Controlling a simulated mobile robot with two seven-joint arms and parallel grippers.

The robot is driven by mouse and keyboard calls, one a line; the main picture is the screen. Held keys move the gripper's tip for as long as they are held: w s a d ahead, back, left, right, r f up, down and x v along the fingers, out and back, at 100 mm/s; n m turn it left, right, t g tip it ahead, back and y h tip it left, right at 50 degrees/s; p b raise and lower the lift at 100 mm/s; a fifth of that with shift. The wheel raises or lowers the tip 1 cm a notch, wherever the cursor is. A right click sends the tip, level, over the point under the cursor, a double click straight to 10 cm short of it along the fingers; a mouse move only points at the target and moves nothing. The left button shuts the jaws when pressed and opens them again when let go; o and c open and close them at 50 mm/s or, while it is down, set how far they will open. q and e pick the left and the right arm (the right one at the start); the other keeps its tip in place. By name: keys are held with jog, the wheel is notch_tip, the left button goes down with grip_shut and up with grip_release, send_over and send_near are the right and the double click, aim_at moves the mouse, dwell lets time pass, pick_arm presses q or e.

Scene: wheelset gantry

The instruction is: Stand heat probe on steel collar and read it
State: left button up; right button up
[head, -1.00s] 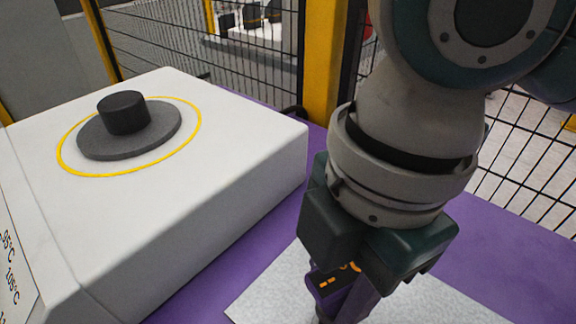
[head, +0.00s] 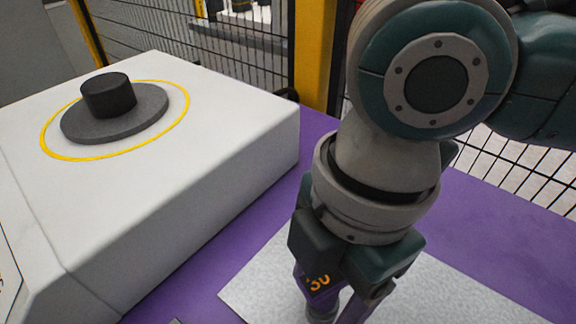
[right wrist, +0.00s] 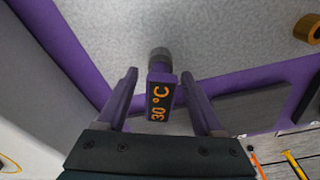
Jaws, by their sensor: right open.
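The heat probe (right wrist: 160,97) has a purple body, a dark display reading 30 °C in orange, and a grey round end (right wrist: 158,56) towards the pale speckled mat (right wrist: 230,45). In the head view the probe (head: 318,280) shows below my right gripper (head: 342,295), partly hidden by a finger. My right gripper is open, with one finger on each side of the probe in the right wrist view; gaps show on both sides. I cannot identify a steel collar with certainty; a bronze-coloured ring (right wrist: 308,28) is cut by the right wrist view's edge. My left gripper is out of view.
A white block (head: 215,150) stands at the left, bearing a dark disc (head: 145,118) with a short cylinder inside a yellow ring. The purple tabletop (head: 495,215) is clear at the right. A mesh fence (head: 225,45) and yellow post (head: 315,55) stand behind.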

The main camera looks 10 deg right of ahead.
pick_arm(q)
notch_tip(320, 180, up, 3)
jog(key=p, duration=0.3)
pick_arm(e)
jog(key=r, duration=0.4)
jog(key=d+r, duration=0.1)
jog(key=r, duration=0.7)
jog(key=shift+w+d+r, duration=0.1)
jog(key=shift+w+d, duration=0.1)
jog(key=s+a+r+m+t+y+p, duration=0.25)
jog(key=a+r+m+p, duration=0.25)
jog(key=m+p, duration=0.3)
jog(key=s+d+m+t+h+p, duration=0.2)
jog(key=s+d+m+h+p, duration=0.3)
jog(key=d+m, duration=0.75)
pick_arm(q)
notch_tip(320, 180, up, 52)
jog(key=p, duration=3.8)
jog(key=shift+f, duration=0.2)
pick_arm(e)
notch_tip(320, 180, up, 38)
jog(key=d+n+y, duration=0.1)
jog(key=d, duration=0.1)
jog(key=shift+s+r, duration=0.2)
jog(key=shift+s, duration=0.25)
